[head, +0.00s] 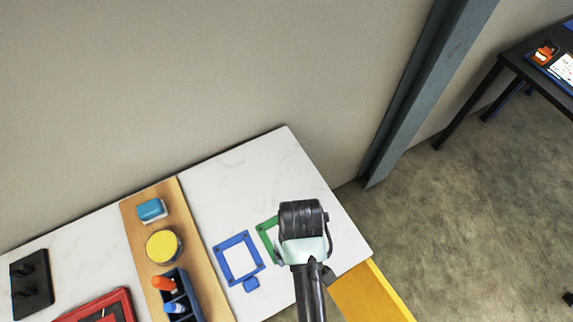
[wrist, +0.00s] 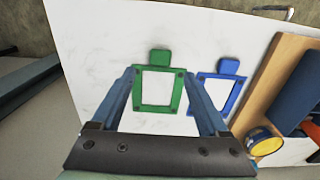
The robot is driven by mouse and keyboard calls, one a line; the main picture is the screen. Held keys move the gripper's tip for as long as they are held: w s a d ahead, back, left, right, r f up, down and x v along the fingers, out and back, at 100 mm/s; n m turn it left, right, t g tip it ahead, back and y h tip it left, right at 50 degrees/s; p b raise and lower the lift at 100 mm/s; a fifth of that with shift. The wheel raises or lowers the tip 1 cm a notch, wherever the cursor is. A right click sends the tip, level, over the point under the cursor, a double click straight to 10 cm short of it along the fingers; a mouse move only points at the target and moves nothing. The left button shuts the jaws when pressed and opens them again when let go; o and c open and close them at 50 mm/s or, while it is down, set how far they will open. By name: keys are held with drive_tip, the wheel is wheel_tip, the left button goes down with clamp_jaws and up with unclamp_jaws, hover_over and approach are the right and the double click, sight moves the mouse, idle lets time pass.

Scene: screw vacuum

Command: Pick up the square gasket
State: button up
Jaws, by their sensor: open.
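Two flat square frames with tabs lie side by side on the white table, one green and one blue. The task does not say which is the square gasket. The green frame (head: 266,238) is partly hidden behind my wrist in the head view; the wrist view shows its tab (wrist: 160,57) and whole outline. The blue frame (head: 240,239) lies to its left in the head view and to its right in the wrist view (wrist: 229,66). My gripper (wrist: 158,73) is open and empty, its fingers appearing on either side of the green frame. Its height above the table is unclear.
A wooden board (head: 205,265) holds a blue block (head: 151,210), a yellow round item (head: 162,246) and a dark holder (head: 182,299) with orange and blue items. A red tray (head: 122,303) and black item (head: 32,284) are at left. A wall stands behind the table.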

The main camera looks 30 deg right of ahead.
drive_tip(key=shift+s+f+p, duration=0.1)
drive_tip(key=shift+f+p, duration=0.5)
drive_tip(key=shift+f, duration=2)
clamp_jaws()
